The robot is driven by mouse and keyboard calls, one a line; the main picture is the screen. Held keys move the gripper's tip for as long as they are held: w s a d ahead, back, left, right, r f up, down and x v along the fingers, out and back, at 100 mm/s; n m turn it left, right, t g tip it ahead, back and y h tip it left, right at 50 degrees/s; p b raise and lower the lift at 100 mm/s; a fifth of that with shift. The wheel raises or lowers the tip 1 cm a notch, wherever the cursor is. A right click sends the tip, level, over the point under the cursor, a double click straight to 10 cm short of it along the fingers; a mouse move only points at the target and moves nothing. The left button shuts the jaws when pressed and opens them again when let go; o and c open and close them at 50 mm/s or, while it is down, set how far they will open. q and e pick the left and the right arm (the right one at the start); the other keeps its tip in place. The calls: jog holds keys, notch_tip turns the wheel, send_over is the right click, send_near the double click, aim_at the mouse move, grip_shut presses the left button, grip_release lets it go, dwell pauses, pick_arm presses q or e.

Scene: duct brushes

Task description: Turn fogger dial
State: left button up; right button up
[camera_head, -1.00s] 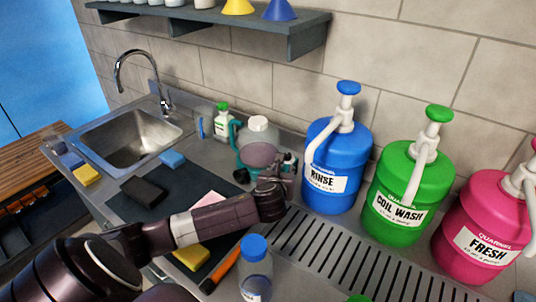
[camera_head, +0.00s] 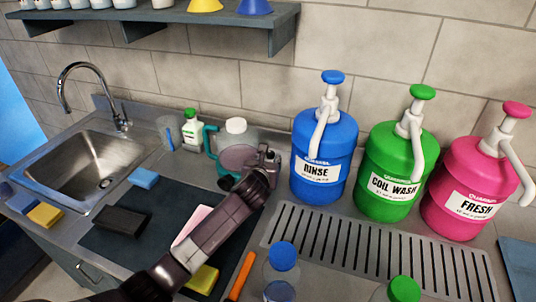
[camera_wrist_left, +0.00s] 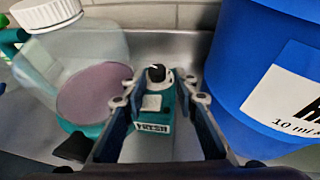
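The fogger (camera_head: 236,145) stands behind the dark mat, left of the blue jug, with a clear tank, white cap, teal base and mauve disc. In the left wrist view, its tank (camera_wrist_left: 85,50) is at upper left. A small teal control box (camera_wrist_left: 153,106) there has a black dial (camera_wrist_left: 157,73) with a pale mark and a label that seems to read FRESH. My left gripper (camera_wrist_left: 160,98) is open, its fingers on either side of the box. I cannot tell whether they touch it. In the head view, my left gripper (camera_head: 268,160) hides the box. My right gripper is out of view.
Blue RINSE (camera_head: 325,155), green COIL WASH (camera_head: 396,170) and pink FRESH (camera_head: 466,188) pump jugs stand right of the gripper. A blue-capped bottle (camera_head: 281,275) is in front. A green-capped small bottle (camera_head: 191,130) stands left of the fogger. The sink (camera_head: 90,170) is further left.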

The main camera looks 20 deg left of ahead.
aim_at(270, 153)
pick_arm(q)
jog(key=x, duration=0.3)
jog(key=shift+w+a, duration=0.1)
jog(key=shift+a, duration=0.2)
jog(key=shift+w+f, duration=0.3)
jog(key=shift+w, duration=0.3)
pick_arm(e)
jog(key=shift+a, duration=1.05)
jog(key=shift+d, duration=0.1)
pick_arm(q)
grip_shut()
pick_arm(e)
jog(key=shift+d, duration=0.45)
